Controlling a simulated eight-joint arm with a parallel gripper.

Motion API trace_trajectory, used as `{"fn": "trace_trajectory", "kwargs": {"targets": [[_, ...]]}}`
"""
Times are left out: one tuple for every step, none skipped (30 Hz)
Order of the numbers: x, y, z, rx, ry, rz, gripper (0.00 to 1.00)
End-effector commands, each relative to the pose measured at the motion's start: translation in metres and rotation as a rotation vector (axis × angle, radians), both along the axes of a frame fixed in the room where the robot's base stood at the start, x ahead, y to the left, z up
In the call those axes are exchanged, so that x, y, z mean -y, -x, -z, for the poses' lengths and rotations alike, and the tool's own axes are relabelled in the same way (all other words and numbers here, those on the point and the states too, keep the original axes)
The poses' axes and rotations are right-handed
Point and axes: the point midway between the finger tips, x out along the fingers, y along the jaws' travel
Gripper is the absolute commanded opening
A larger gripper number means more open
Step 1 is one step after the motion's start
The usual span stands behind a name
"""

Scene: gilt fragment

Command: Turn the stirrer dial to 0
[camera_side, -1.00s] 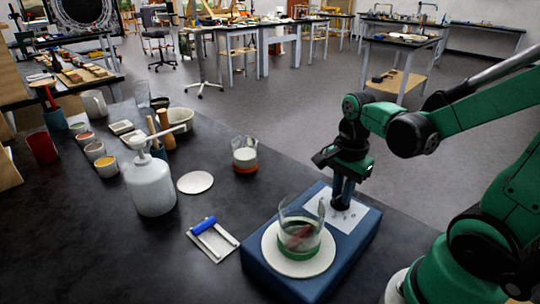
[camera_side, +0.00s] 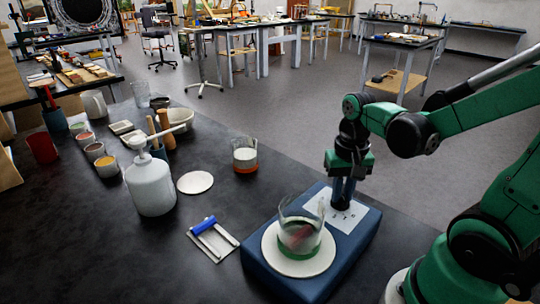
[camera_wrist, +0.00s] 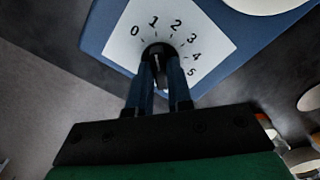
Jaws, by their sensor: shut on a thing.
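The blue stirrer (camera_side: 262,262) stands on the dark bench, with a white scale panel (camera_wrist: 125,42) at its far right end. The wrist view shows printed numbers 0 to 5 in an arc around the black dial (camera_wrist: 158,48). My gripper (camera_side: 343,203) points down with its two blue fingers closed on the dial; it also shows in the wrist view (camera_wrist: 157,72). The fingers hide part of the dial, and I cannot tell which number it points to. A glass beaker (camera_side: 300,222) with a green band and something reddish inside stands on the stirrer's round white plate (camera_side: 277,262).
Several pots and cups are farther left. The bench's far edge is close behind the stirrer.

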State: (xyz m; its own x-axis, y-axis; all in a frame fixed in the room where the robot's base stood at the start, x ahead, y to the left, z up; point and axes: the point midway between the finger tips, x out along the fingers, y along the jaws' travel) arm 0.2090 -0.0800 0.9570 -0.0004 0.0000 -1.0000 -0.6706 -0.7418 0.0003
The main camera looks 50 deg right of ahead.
Motion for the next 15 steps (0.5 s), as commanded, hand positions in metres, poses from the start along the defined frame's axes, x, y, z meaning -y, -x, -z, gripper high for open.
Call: {"fn": "trace_trajectory", "kwargs": {"targets": [[0.0002, 0.0003, 0.0003, 0.001, 0.001, -0.043, 0.00], [0.0002, 0.0003, 0.0003, 0.001, 0.001, -0.070, 0.00], [0.0002, 0.0003, 0.0003, 0.001, 0.001, -0.106, 0.00], [0.0002, 0.0002, 0.0003, 0.001, 0.001, -0.132, 0.00], [0.0002, 0.0002, 0.0003, 0.001, 0.001, -0.157, 0.00], [0.0003, 0.0003, 0.0003, 0.001, 0.001, -0.190, 0.00], [0.0003, 0.0003, 0.0003, 0.001, 0.001, -0.215, 0.00], [0.0003, 0.0003, 0.0003, 0.001, 0.001, -0.238, 0.00], [0.0003, 0.0003, 0.0003, 0.001, 0.001, -0.268, 0.00], [0.0003, 0.0003, 0.0003, 0.001, 0.001, -0.288, 0.00], [0.0003, 0.0003, 0.0003, 0.001, 0.001, -0.308, 0.00], [0.0003, 0.0003, 0.0003, 0.001, 0.001, -0.333, 0.00], [0.0004, 0.0002, 0.0003, 0.001, 0.001, -0.350, 0.00], [0.0003, 0.0003, 0.0004, 0.001, 0.001, -0.366, 0.00], [0.0004, 0.0002, 0.0004, 0.001, 0.001, -0.387, 0.00]]}}
